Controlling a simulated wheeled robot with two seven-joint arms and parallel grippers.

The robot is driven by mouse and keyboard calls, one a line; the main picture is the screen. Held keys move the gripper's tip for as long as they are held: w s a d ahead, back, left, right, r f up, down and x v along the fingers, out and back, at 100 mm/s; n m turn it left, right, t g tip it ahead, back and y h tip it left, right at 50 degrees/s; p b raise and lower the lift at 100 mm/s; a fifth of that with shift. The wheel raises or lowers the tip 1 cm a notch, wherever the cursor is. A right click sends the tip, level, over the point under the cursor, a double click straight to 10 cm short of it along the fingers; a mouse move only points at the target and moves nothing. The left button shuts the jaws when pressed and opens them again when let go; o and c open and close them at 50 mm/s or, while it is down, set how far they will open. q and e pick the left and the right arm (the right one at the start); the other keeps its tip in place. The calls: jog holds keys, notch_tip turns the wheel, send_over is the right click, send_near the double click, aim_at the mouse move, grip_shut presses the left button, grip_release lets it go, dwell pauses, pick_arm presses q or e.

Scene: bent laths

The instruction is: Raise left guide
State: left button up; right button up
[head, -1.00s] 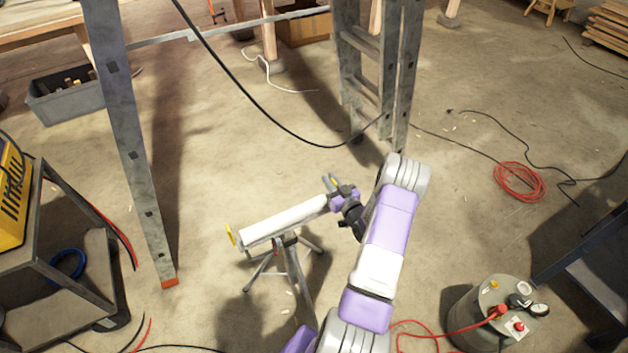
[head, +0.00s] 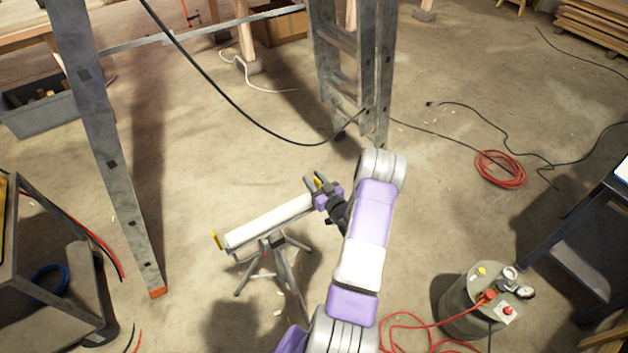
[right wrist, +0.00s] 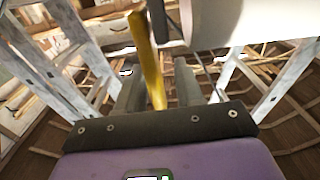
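A white roller (head: 268,222) lies on a grey tripod stand (head: 281,265) in the middle of the head view. A small yellow guide (head: 215,240) stands at its left end, and a second yellow guide (head: 318,183) at its right end. My right gripper (head: 317,186) is at the right-end guide. In the right wrist view, the yellow guide (right wrist: 148,60) stands between the two grey fingers of my right gripper (right wrist: 158,85). Gaps show beside it, so the fingers look open around it. The roller's end (right wrist: 205,22) is just beyond. My left gripper is not in view.
A metal ladder (head: 115,165) stands left and behind the stand. A black cable (head: 215,95) hangs across the view. A grey tank (head: 470,308) with a red hose is at the lower right. A cart (head: 55,290) is at the left. Floor around the stand is mostly clear.

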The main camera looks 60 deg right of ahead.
jog(key=p+v, duration=0.1)
jog(key=v, duration=0.6)
jog(key=shift+s, duration=0.3)
dwell(0.3)
